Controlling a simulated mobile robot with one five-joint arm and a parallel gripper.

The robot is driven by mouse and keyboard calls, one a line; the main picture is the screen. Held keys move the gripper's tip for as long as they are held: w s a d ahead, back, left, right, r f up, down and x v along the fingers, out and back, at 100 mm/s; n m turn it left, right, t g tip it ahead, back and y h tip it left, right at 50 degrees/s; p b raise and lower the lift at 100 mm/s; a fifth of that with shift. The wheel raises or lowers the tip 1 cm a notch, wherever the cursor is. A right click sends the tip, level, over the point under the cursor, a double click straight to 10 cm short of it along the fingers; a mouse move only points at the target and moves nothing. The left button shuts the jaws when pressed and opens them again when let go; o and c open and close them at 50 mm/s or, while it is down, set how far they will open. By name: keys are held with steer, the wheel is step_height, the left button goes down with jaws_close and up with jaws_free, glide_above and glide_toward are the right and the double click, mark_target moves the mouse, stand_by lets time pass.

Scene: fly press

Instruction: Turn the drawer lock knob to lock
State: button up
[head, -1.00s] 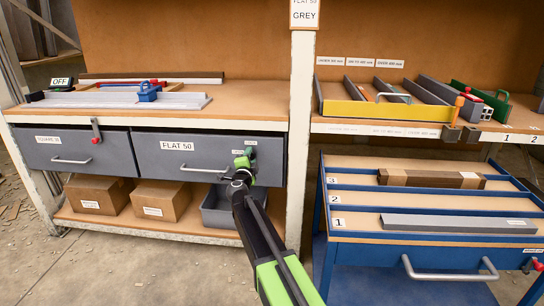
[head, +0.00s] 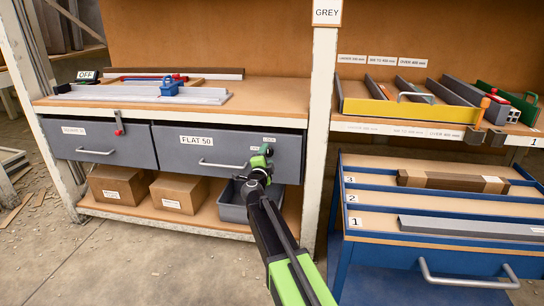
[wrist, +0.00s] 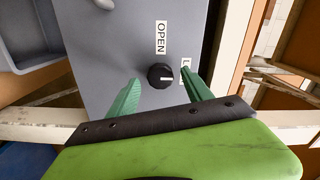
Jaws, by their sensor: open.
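The grey FLAT 50 drawer (head: 185,160) sits closed under the left bench in the head view. Its black round lock knob (wrist: 160,76) shows in the wrist view, with a white mark pointing right, towards a label starting with L (wrist: 187,68). That label is partly hidden by the right finger. The OPEN label (wrist: 161,37) is above the knob in that view. My gripper (wrist: 160,80) is open, with one green finger on each side of the knob and gaps visible. In the head view my gripper (head: 263,153) is at the drawer's right end and hides the knob.
The drawer handle (head: 220,165) is left of my gripper. A white post (head: 318,130) stands close to the right. A grey bin (head: 235,203) and cardboard boxes (head: 180,192) are on the shelf below. A blue cart (head: 350,255) stands at the right.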

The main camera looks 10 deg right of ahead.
steer(key=v, duration=1.6)
steer(key=shift+a, duration=0.25)
